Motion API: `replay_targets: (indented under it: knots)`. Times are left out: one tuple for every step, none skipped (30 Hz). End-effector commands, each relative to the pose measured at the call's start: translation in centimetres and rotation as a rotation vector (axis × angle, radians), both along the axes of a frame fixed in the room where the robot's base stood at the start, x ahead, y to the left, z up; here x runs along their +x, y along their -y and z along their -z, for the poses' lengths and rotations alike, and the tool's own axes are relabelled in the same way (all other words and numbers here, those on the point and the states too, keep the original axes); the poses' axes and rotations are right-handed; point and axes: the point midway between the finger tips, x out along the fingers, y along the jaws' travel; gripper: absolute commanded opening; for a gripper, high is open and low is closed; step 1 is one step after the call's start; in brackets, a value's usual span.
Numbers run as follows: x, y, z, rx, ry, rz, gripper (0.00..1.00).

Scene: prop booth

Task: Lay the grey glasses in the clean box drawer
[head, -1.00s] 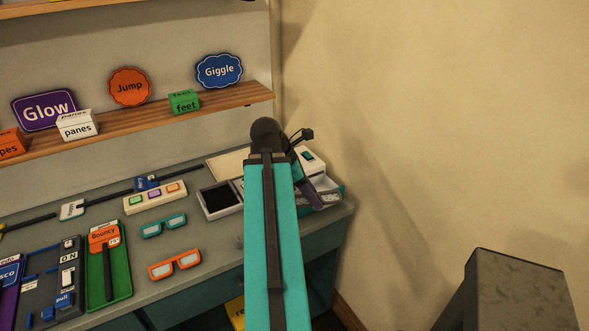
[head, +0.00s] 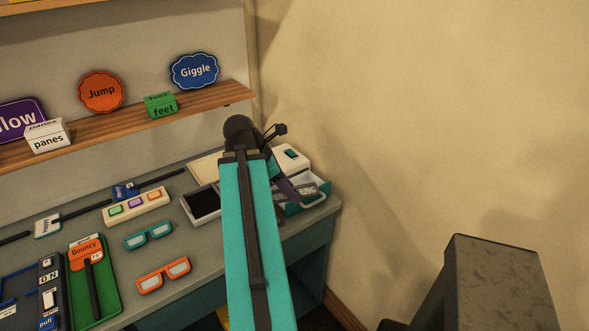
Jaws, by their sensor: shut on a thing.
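The clean box (head: 290,155), white with a teal mark on top, stands at the right end of the counter against the wall. Its drawer (head: 322,196), pale inside with a teal front, is pulled out towards the front. The grey glasses (head: 308,188) show as a small grey frame at the drawer, partly hidden by my arm. My gripper (head: 293,193) is over the drawer and shut on the grey glasses. The fingers are small and mostly hidden behind my purple wrist. I cannot tell whether the glasses touch the drawer floor.
The wall (head: 420,120) is close on the right.

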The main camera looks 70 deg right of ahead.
Motion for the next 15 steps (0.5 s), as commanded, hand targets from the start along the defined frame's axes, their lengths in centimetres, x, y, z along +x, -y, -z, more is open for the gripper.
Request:
replay_targets:
  knots:
    - [0.1,0.3,0.0,-0.001,0.001,-0.011,0.2]
    - [0.2,0.6,0.1,-0.003,0.001,-0.019,0.2]
    - [0.4,1.1,0.2,-0.005,0.003,-0.032,0.2]
    - [0.5,1.6,0.3,-0.004,0.003,-0.041,0.2]
    - [0.7,2.1,0.4,-0.004,0.004,-0.053,0.2]
    - [1.0,3.0,0.5,-0.004,0.004,-0.069,0.2]
    - [1.2,3.6,0.7,-0.004,0.004,-0.081,0.2]
    - [1.4,4.3,0.9,-0.004,0.005,-0.097,0.2]
    - [1.7,5.3,1.1,-0.005,0.006,-0.117,0.2]
    - [1.9,6.1,1.3,-0.004,0.006,-0.132,0.2]
    - [2.1,6.9,1.6,-0.005,0.007,-0.148,0.2]
    - [2.4,7.9,1.9,-0.005,0.008,-0.169,0.2]
    - [2.6,8.7,2.1,-0.005,0.008,-0.185,0.2]
    - [2.8,9.5,2.4,-0.007,0.008,-0.201,0.2]
    - [3.0,10.4,2.8,-0.008,0.009,-0.221,0.2]
